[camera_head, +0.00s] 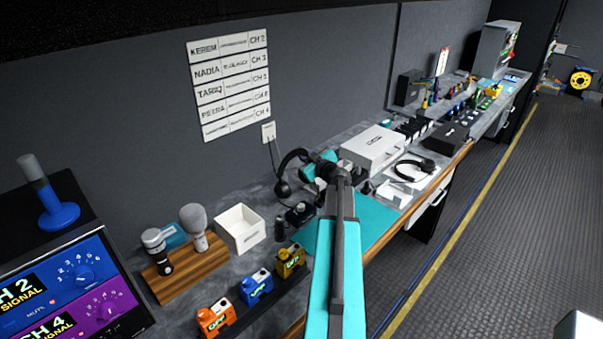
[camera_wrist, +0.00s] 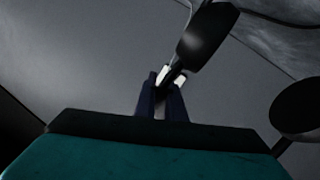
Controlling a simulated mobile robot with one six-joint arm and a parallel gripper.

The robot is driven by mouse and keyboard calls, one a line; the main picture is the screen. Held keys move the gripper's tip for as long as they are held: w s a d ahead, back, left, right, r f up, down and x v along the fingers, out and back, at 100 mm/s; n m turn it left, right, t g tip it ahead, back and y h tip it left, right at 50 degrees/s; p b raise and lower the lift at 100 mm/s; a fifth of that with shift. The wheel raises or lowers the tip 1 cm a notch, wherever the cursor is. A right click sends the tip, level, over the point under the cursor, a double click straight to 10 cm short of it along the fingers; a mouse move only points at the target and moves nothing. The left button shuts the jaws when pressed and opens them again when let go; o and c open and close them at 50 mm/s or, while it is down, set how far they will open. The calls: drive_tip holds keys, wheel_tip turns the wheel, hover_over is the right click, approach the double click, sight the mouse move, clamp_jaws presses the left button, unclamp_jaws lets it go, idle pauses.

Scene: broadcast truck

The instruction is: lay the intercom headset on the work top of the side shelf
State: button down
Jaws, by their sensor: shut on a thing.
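A black intercom headset (camera_head: 282,187) is beside my gripper (camera_head: 312,168) in the head view, above the counter near the back wall. Its curved band and one ear cup show; the rest is behind my arm. In the wrist view my gripper (camera_wrist: 163,82) is shut on a dark part of the headset (camera_wrist: 207,32). A round dark pad (camera_wrist: 299,106) shows at the right there. A second black headset (camera_head: 424,164) lies on a white sheet farther along the counter. I cannot tell which surface is the side shelf's work top.
Below my arm is a teal mat (camera_head: 376,220). A white open box (camera_head: 240,229), a wooden microphone stand (camera_head: 188,268) and several coloured packs (camera_head: 256,287) stand to the left. A white case (camera_head: 372,150) stands beyond my gripper.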

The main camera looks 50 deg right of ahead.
drive_tip(key=shift+f, duration=1.3)
drive_tip(key=shift+f+p, duration=0.3)
drive_tip(key=shift+f, duration=1.55)
drive_tip(key=shift+f, duration=0.1)
drive_tip(key=c, duration=1.8)
unclamp_jaws()
drive_tip(key=shift+c, duration=0.2)
drive_tip(key=b+v, duration=0.3)
drive_tip(key=v, duration=0.9)
